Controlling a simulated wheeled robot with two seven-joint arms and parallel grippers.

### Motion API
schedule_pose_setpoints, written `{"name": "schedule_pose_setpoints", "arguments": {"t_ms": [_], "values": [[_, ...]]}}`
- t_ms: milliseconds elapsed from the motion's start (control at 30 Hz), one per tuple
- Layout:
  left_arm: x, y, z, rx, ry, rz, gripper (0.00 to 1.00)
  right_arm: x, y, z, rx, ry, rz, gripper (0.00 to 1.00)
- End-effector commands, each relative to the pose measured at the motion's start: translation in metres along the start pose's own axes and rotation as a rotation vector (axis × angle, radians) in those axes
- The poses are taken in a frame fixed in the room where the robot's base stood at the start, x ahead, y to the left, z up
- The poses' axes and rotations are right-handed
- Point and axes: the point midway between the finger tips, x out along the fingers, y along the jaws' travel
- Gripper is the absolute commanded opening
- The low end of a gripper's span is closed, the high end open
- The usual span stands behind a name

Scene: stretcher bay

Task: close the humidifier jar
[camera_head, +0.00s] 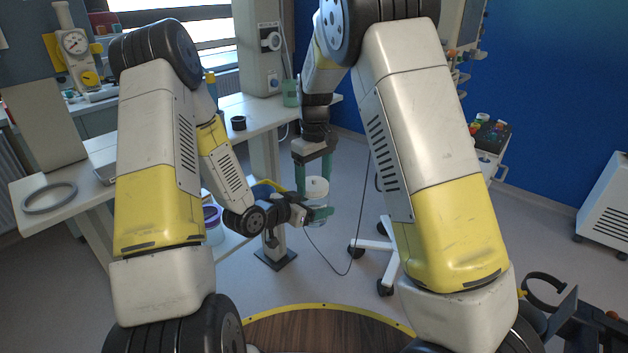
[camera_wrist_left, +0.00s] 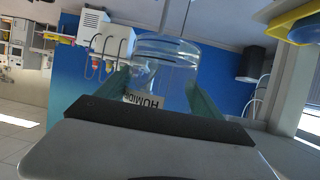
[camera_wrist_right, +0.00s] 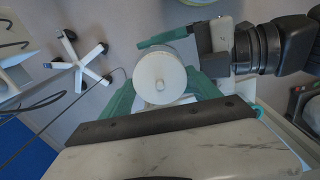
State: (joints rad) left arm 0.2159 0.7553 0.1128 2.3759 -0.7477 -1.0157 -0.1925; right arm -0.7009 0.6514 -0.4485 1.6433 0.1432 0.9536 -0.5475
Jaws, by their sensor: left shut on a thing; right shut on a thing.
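The humidifier jar (camera_wrist_left: 165,52) is clear, with a printed label (camera_wrist_left: 143,100). It shows upside down in the left wrist view, between the fingers of my left gripper (camera_wrist_left: 158,90), which is shut on it. In the head view, my right gripper (camera_head: 313,176) and the lid (camera_head: 317,187) are directly above my left gripper (camera_head: 312,211). I cannot tell whether the lid touches the jar's rim, which is hidden.
A white table (camera_head: 100,165) at left carries a grey ring (camera_head: 49,197) and a black cup (camera_head: 238,123). A green cup (camera_head: 290,95) stands farther back. A wheeled stand base (camera_head: 385,262) and a cable (camera_head: 345,270) are beyond the grippers.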

Motion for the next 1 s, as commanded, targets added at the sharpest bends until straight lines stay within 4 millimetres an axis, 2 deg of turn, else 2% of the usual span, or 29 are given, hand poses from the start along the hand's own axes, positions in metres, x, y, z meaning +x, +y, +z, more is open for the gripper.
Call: {"name": "schedule_pose_setpoints", "arguments": {"t_ms": [100, 300, 367, 500, 533, 633, 1000], "values": [[0.0000, 0.0004, -0.0001, 0.000, 0.000, 0.001, 0.00, 0.0001, 0.0003, -0.0002, 0.265, 0.000, 0.002, 0.23], [0.0000, 0.0004, 0.0000, 0.000, 0.000, 0.001, 0.00, 0.0003, 0.0002, -0.0004, 0.687, 0.001, 0.001, 0.23], [0.0000, 0.0004, 0.0000, 0.000, 0.000, 0.001, 0.00, 0.0003, 0.0001, -0.0004, 0.778, 0.001, 0.001, 0.23], [0.0000, 0.0005, 0.0000, 0.000, 0.000, 0.001, 0.00, 0.0002, 0.0003, -0.0004, 0.777, 0.001, 0.001, 0.23], [0.0000, 0.0005, 0.0000, 0.000, 0.000, 0.001, 0.00, 0.0002, 0.0003, -0.0004, 0.777, 0.001, 0.001, 0.73], [0.0000, 0.0005, 0.0000, 0.000, 0.000, 0.001, 0.00, 0.0002, 0.0003, -0.0003, 0.776, 0.001, 0.001, 0.93], [0.0001, 0.0002, -0.0003, 0.000, 0.001, 0.000, 0.00, -0.0047, 0.0003, -0.0007, 0.774, 0.003, 0.000, 0.93]]}}
